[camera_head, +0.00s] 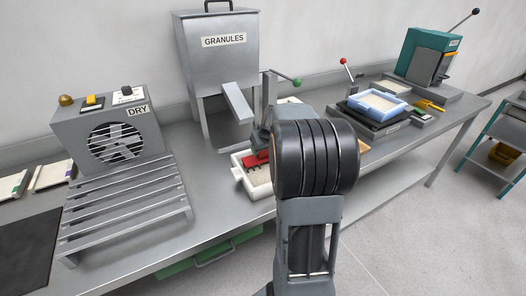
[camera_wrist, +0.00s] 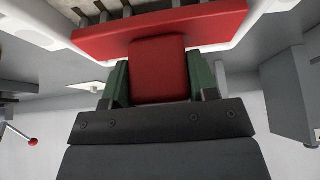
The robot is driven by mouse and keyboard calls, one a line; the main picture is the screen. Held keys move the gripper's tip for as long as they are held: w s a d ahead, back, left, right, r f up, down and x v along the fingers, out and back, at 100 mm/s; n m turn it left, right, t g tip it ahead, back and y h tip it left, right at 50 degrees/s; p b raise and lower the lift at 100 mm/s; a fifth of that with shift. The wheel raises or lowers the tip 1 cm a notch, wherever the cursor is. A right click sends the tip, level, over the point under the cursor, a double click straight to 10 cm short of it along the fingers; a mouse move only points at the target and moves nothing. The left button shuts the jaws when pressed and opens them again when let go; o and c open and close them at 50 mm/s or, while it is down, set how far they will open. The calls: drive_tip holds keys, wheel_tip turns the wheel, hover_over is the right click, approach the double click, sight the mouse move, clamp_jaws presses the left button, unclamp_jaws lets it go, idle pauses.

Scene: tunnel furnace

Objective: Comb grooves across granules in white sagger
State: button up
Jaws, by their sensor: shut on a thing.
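The white sagger (camera_head: 241,178) stands on the steel bench below the granule chute, with pale granules inside; my arm hides part of its right side. A red comb (camera_head: 256,159) is over the sagger. In the wrist view the comb (camera_wrist: 160,68) shows a wide red bar with dark teeth on its far side, close to the granules (camera_wrist: 75,13) and the sagger's white wall (camera_wrist: 32,35). My gripper (camera_wrist: 160,85) is shut on the comb's red handle, with a green-sided finger on each side. Whether the teeth touch the granules I cannot tell.
A hopper marked GRANULES (camera_head: 222,60) stands behind the sagger, its chute (camera_head: 237,103) sloping down near it. A dryer (camera_head: 112,125) and slatted rack (camera_head: 125,205) stand left. A blue tray (camera_head: 378,104) sits on a dark scale-like unit at right. A green-knobbed lever (camera_head: 297,83) rises nearby.

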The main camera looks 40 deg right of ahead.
drive_tip(key=shift+r+t+b, duration=0.1)
drive_tip(key=shift+t+b, duration=0.6)
drive_tip(key=shift+b, duration=1.75)
drive_tip(key=shift+s, duration=0.15)
drive_tip(key=shift+s+a+f+b, duration=0.1)
drive_tip(key=shift+s+f+b, duration=0.15)
drive_tip(key=shift+s+b, duration=0.25)
drive_tip(key=shift+w, duration=0.1)
drive_tip(key=shift+w, duration=0.35)
drive_tip(key=shift+w+d+r, duration=0.15)
drive_tip(key=shift+w+d, duration=0.05)
drive_tip(key=shift+w, duration=0.65)
drive_tip(key=shift+s, duration=0.1)
drive_tip(key=shift+s+a+b, duration=0.15)
drive_tip(key=shift+s+b, duration=0.4)
drive_tip(key=shift+s, duration=0.2)
